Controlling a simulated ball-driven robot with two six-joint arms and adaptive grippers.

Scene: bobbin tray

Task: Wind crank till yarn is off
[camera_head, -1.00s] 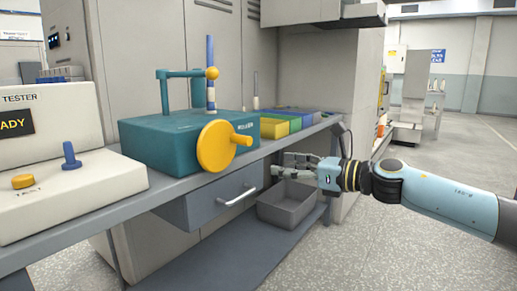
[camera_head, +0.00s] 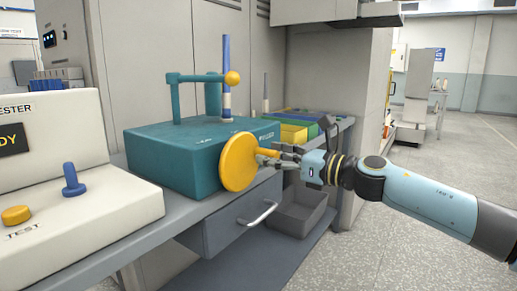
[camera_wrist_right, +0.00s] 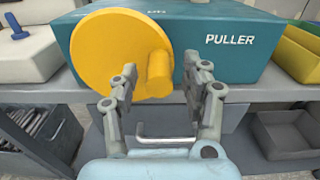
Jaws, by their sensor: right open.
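The teal puller box (camera_head: 170,160) stands on the bench and carries a yellow crank disc (camera_head: 238,163) on its front face. The disc's yellow handle (camera_head: 267,152) sticks out on its right side. A blue rod (camera_head: 226,60) rises behind the box top, with a pale sleeve (camera_head: 227,102) low on it; I cannot tell how much yarn is there. My right gripper (camera_head: 281,157) is at the handle. In the right wrist view my right gripper (camera_wrist_right: 160,84) is open, with the handle (camera_wrist_right: 160,68) between or just beyond its fingertips. My left gripper is not in view.
A tester (camera_head: 80,205) with a yellow button and blue peg stands at the left. Yellow, green and blue bins (camera_head: 293,134) sit behind the gripper. Below the bench are a drawer (camera_head: 232,230) with a bar handle and a grey bin (camera_head: 300,215). Open floor lies right.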

